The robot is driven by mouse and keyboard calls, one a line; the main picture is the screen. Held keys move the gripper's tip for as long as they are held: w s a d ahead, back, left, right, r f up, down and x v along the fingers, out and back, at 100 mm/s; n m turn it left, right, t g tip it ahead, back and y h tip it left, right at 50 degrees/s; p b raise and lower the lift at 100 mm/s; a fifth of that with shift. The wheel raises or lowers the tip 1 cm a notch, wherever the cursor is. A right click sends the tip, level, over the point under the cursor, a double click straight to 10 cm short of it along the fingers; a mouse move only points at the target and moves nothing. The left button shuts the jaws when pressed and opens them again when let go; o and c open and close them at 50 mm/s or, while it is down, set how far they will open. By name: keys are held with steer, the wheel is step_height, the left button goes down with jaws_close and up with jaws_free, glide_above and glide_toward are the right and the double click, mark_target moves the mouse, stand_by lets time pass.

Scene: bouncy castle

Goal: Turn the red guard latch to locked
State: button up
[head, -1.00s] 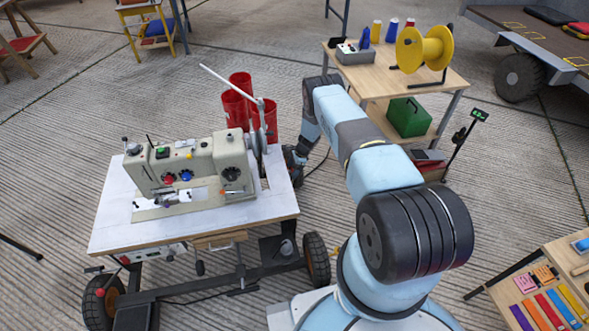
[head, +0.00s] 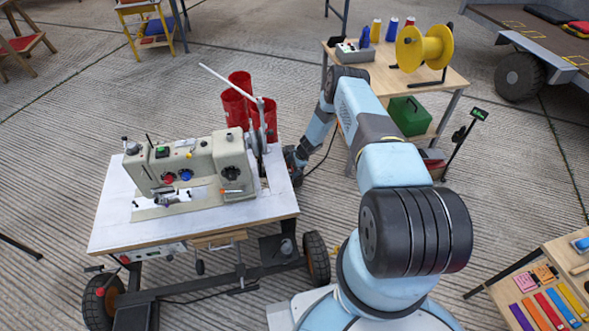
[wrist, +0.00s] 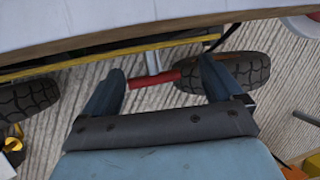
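In the wrist view a red bar (wrist: 154,79), which looks like the guard latch lever, lies roughly crosswise below the table edge. It shows between the two fingers of my gripper (wrist: 162,70), with a grey upright piece above it. The fingers are wide apart and nothing is clamped; I cannot tell whether either one touches the bar. In the head view my gripper (head: 294,166) is low at the right edge of the sewing machine table (head: 115,215), largely hidden by the wrist. I cannot make out the latch there.
A sewing machine (head: 190,165) stands on the wheeled table, with red cylinders (head: 235,108) behind it. The table edge (wrist: 130,35) and a black tyre (wrist: 245,70) are close to my gripper. A wooden bench (head: 440,78) with a yellow spool (head: 425,48) stands behind my arm.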

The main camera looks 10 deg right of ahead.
steer(key=shift+o, duration=0.7)
steer(key=shift+s, duration=0.1)
steer(key=shift+d, duration=0.1)
steer(key=v, duration=1.3)
steer(key=shift+r, duration=0.25)
steer(key=shift+d, duration=0.1)
